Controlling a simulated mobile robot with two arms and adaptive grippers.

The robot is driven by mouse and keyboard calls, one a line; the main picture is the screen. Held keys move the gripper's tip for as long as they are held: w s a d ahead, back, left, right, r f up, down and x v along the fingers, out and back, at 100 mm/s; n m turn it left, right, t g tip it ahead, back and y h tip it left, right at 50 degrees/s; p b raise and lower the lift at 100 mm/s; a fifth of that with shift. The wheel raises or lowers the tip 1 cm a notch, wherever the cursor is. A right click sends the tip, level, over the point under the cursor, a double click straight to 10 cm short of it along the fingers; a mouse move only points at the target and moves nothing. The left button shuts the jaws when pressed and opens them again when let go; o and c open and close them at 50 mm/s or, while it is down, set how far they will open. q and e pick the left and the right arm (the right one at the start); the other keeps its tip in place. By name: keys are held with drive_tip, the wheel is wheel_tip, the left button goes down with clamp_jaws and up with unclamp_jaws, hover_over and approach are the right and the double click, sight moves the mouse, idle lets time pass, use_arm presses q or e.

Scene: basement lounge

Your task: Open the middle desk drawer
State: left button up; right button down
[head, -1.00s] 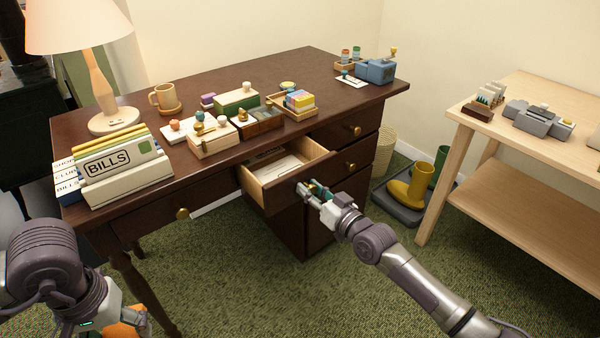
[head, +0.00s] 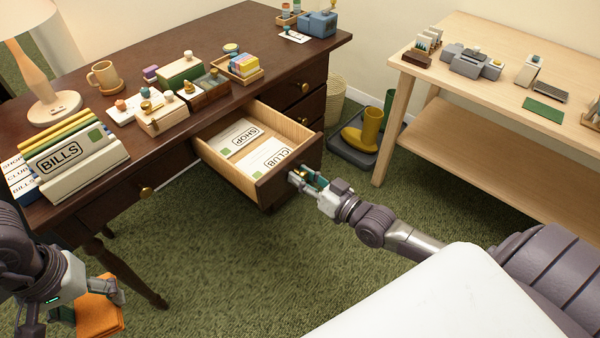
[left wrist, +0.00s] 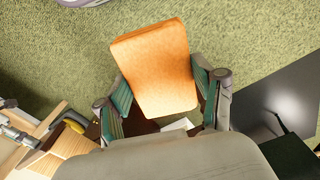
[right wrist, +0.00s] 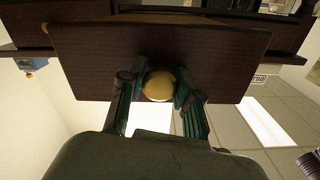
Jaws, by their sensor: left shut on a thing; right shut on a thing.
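The middle desk drawer (head: 237,184) stands well out of the dark wooden desk (head: 222,110). My right gripper (head: 300,178) is at the drawer's front panel. In the right wrist view it is shut on the round brass knob (right wrist: 160,84) of the dark drawer front (right wrist: 90,60). My left gripper (head: 98,290) is low at the left, away from the desk drawer, shut on an orange folded cloth or pad (left wrist: 155,65).
On the desk top are a lamp (head: 50,90), a BILLS file (head: 75,165), a mug (head: 103,74) and small boxes. A light wooden table (head: 470,100) stands at the right. Yellow boots (head: 365,130) sit on a floor tray between them. Green carpet before the drawer is clear.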

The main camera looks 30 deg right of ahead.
drive_tip(key=c, duration=0.8)
unclamp_jaws()
drive_tip(key=v, duration=1.2)
